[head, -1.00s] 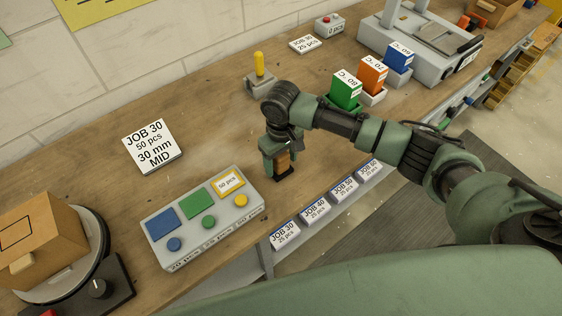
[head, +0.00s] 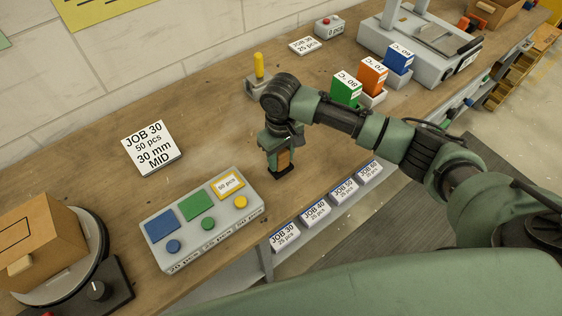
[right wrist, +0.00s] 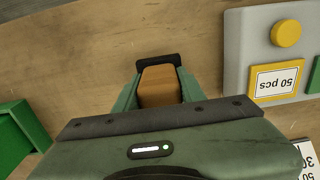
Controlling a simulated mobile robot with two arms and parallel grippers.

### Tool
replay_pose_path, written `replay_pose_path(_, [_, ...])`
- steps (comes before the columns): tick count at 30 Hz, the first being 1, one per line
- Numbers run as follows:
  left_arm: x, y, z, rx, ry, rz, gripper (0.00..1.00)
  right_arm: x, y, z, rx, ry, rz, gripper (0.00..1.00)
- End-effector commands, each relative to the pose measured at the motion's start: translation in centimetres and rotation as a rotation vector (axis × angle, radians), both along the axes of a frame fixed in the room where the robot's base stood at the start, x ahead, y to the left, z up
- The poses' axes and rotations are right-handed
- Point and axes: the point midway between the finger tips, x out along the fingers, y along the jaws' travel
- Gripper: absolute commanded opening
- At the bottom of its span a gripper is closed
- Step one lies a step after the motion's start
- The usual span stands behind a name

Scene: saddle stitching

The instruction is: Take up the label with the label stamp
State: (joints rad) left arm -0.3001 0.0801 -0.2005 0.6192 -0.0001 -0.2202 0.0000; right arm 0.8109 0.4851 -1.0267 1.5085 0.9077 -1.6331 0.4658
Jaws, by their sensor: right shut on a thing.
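My right gripper (head: 279,157) is shut on the label stamp (head: 284,161), a wooden block with a black foot. It holds the stamp upright over the bench, to the right of the grey label box. The stamp also shows between the fingers in the right wrist view (right wrist: 160,87). The "50 pcs" label (head: 229,183) lies on the yellow pad at the right end of the box; it also shows in the right wrist view (right wrist: 277,82). The stamp is apart from the label. My left gripper is not in view.
The grey box (head: 173,260) has blue, green and yellow pads and buttons. A "JOB 30" card (head: 149,147) lies behind it. A post with a yellow handle (head: 258,67) and green, orange and blue blocks stand farther back. The bench between is clear.

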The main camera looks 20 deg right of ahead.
Motion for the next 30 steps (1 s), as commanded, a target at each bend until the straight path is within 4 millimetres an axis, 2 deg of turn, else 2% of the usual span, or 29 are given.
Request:
replay_pose_path(5, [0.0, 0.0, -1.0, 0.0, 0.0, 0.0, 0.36, 0.2, 0.0, 4.2, 0.002, -0.009, 0.001, 0.0])
replay_pose_path(12, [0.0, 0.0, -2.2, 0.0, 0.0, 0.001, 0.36, 0.2, 0.1, 11.3, 0.002, -0.008, 0.0, 0.0])
replay_pose_path(18, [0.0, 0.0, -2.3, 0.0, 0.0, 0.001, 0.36, 0.1, 0.0, 15.7, -0.001, -0.006, 0.0, 0.0])
replay_pose_path(24, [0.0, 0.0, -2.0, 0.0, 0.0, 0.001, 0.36, 0.1, -0.1, 17.6, -0.001, -0.003, -0.001, 0.0])
replay_pose_path(30, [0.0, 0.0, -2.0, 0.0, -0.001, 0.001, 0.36, 0.0, 0.0, 17.8, 0.0, -0.001, -0.001, 0.0])
